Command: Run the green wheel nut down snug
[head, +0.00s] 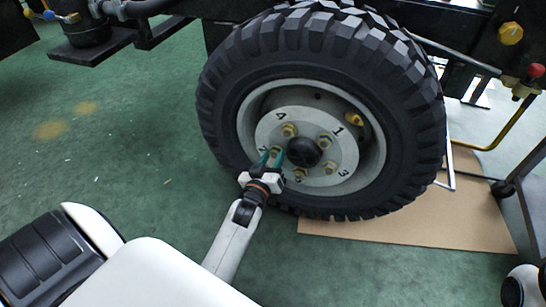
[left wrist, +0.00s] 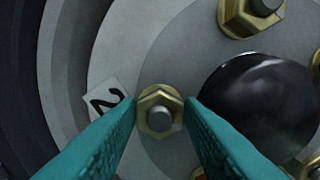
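A big black tyre (head: 222,100) on a grey wheel carries several brass-gold nuts around a dark hub cap (head: 303,152). No nut looks clearly green. My left gripper (head: 272,159) has teal fingers and reaches the wheel's left side, at the nut (head: 275,150) by the label 2. In the left wrist view this hex nut (left wrist: 160,112) sits on its stud between the two spread fingertips (left wrist: 159,104), with a narrow gap at each side. I cannot tell how far the nut stands off the wheel face. My right gripper is not in view.
The dark hub cap (left wrist: 262,100) bulges close to the right finger in the left wrist view. A cardboard sheet (head: 440,222) lies under the tyre. A cart frame (head: 520,170) stands at the right. Green floor (head: 130,140) is clear at the left.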

